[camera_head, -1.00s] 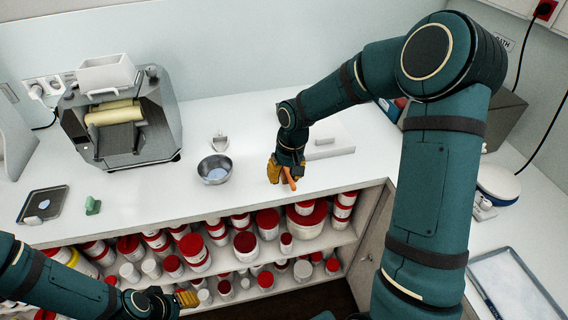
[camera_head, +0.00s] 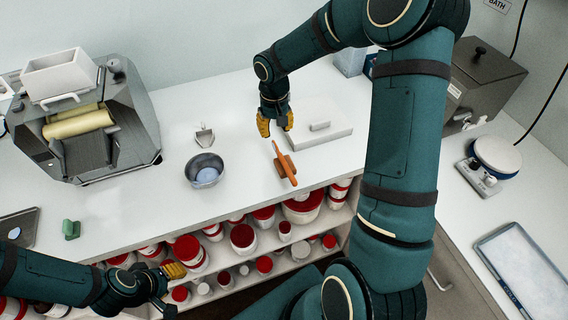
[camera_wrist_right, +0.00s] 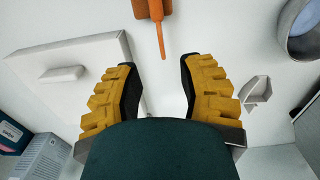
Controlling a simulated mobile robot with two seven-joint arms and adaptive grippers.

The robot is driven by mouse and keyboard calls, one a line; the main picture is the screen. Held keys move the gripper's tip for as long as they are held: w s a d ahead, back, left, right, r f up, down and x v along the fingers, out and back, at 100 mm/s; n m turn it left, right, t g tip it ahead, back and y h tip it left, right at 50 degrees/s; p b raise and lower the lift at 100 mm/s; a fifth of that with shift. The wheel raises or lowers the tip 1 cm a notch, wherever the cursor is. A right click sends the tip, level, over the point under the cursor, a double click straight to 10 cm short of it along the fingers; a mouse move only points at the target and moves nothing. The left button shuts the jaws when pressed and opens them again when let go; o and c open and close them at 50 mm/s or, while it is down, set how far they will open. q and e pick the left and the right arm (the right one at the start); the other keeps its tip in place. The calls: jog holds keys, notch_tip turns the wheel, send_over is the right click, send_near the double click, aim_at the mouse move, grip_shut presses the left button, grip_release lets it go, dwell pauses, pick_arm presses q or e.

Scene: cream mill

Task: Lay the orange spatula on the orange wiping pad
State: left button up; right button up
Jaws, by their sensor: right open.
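The orange spatula (camera_head: 279,154) lies across the small orange wiping pad (camera_head: 291,162) near the front edge of the white counter; its ends stick out past the pad. In the right wrist view, the spatula (camera_wrist_right: 160,35) points down from the top edge over part of the pad (camera_wrist_right: 140,9). My right gripper (camera_head: 276,124) is open and empty, behind the spatula and apart from it. Its two yellow fingers also show spread in the right wrist view (camera_wrist_right: 157,78). My left gripper (camera_head: 172,278) is low at the shelf front, away from both; its jaw opening is unclear.
A metal bowl (camera_head: 205,171) and a small scoop (camera_head: 204,136) stand left of the pad. A white slab (camera_head: 318,130) lies behind right. The roller mill (camera_head: 85,125) is at left. Shelves of red-lidded jars are below the counter edge.

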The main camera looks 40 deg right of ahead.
aim_at(274, 142)
jog(key=shift+w+f, duration=0.15)
jog(key=shift+f, duration=1.65)
jog(key=shift+w+f, duration=0.1)
jog(key=shift+f, duration=1.65)
grip_shut()
